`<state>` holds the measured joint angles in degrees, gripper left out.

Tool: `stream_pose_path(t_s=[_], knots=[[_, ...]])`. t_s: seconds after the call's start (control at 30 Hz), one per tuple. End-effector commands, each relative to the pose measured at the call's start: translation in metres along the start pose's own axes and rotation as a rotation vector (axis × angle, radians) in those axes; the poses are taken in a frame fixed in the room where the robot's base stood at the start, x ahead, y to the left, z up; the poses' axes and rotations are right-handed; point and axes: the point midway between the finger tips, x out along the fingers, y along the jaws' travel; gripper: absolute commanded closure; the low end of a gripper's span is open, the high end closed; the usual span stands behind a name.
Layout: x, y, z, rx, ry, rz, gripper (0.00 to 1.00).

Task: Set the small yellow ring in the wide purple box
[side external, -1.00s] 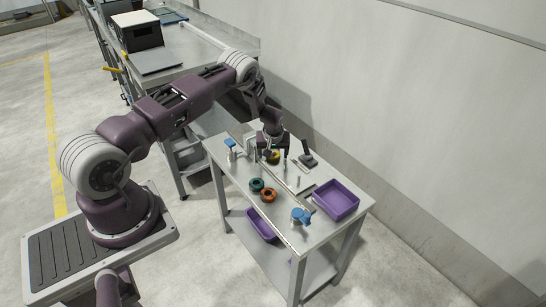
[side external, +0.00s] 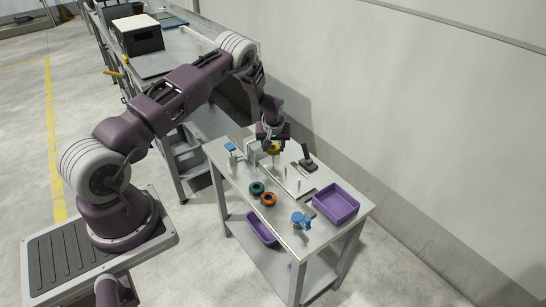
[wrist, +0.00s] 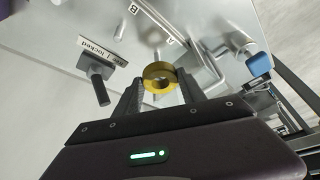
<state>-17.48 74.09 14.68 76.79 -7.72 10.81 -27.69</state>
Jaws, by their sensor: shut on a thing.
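The small yellow ring (wrist: 160,76) is between my gripper's fingers in the wrist view, held above the metal work table. My gripper (side external: 273,146) is shut on it, and it also shows in the wrist view (wrist: 161,86). In the side view the ring (side external: 273,150) shows just below the fingers, partly hidden by them. The wide purple box (side external: 336,203) stands on the table's right end, to the right of and nearer than my gripper. The part of its inside that shows looks empty.
A green ring (side external: 256,188) and an orange ring (side external: 268,199) lie near the table's front edge. A black handle (side external: 308,160) stands behind. Another purple box (side external: 261,227) is on the lower shelf.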

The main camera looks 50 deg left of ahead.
Motion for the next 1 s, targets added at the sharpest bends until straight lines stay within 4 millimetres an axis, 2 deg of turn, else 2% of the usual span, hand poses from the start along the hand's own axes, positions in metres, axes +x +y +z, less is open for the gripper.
stream_pose_path(t_s=[0.1,0.2,0.27,0.33,0.47,0.6,0.7,0.83,1.0], knots=[[-0.026,0.000,-0.011,0.000,0.001,0.001,0.98],[-0.039,0.003,-0.014,0.007,-0.001,0.002,0.98],[-0.044,0.012,-0.010,0.024,-0.001,0.009,0.98],[-0.049,0.029,0.000,0.058,-0.002,0.023,0.98],[-0.059,0.074,0.033,0.155,-0.002,0.063,0.98],[-0.075,0.129,0.082,0.281,-0.002,0.115,0.98],[-0.087,0.161,0.119,0.369,-0.002,0.151,0.98],[-0.099,0.188,0.156,0.447,-0.002,0.183,0.98],[-0.104,0.199,0.174,0.485,-0.001,0.199,0.98]])
